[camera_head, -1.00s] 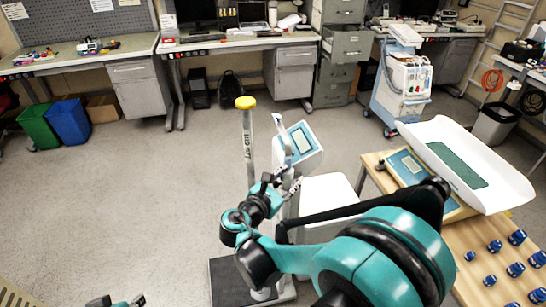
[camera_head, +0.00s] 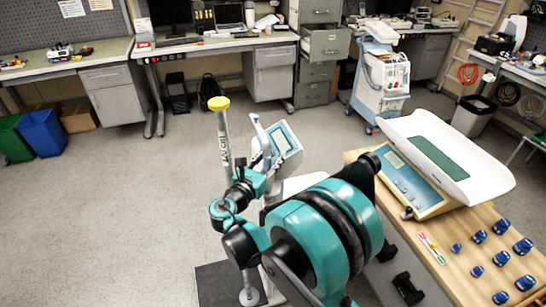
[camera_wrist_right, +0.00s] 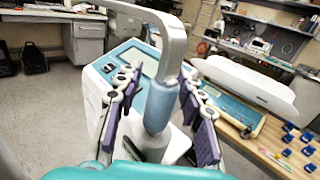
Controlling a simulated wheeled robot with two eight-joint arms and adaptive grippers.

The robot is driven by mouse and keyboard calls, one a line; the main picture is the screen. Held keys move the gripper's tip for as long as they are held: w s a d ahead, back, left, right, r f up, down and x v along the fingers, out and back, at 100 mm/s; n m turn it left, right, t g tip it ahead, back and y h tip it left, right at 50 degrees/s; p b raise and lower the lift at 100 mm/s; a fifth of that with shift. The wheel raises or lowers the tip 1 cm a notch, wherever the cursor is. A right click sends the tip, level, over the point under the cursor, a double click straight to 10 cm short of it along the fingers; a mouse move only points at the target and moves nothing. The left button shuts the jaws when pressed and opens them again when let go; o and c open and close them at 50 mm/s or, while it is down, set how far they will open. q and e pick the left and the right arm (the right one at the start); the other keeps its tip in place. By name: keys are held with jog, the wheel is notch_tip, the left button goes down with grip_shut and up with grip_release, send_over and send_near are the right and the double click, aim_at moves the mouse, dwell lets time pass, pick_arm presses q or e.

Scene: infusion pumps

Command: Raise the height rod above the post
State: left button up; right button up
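The height rod (camera_head: 224,130) is a slim pale tube with a yellow cap and printed markings, upright beside the scale. Its lower part passes behind my right arm, so I cannot tell where rod and post meet. My right gripper (camera_head: 262,165) is close to its right, in front of the scale's tilted blue display (camera_head: 284,142). In the right wrist view, the purple-padded fingers of my right gripper (camera_wrist_right: 160,80) are apart, either side of the blue sleeve (camera_wrist_right: 162,105) on a bent grey bar (camera_wrist_right: 172,40). Contact with the sleeve is unclear. My left gripper is out of view.
A dark platform (camera_head: 216,285) lies on the floor below. At right, a wooden table (camera_head: 440,235) carries a white baby scale (camera_head: 450,160) and several blue items. A medical cart (camera_head: 383,85) stands behind.

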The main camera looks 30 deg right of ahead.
jog(key=shift+w+d, duration=0.25)
jog(key=shift+d, duration=0.2)
grip_shut()
jog(key=shift+r, duration=0.15)
notch_tip(320, 180, up, 24)
jog(key=p, duration=1.7)
grip_release()
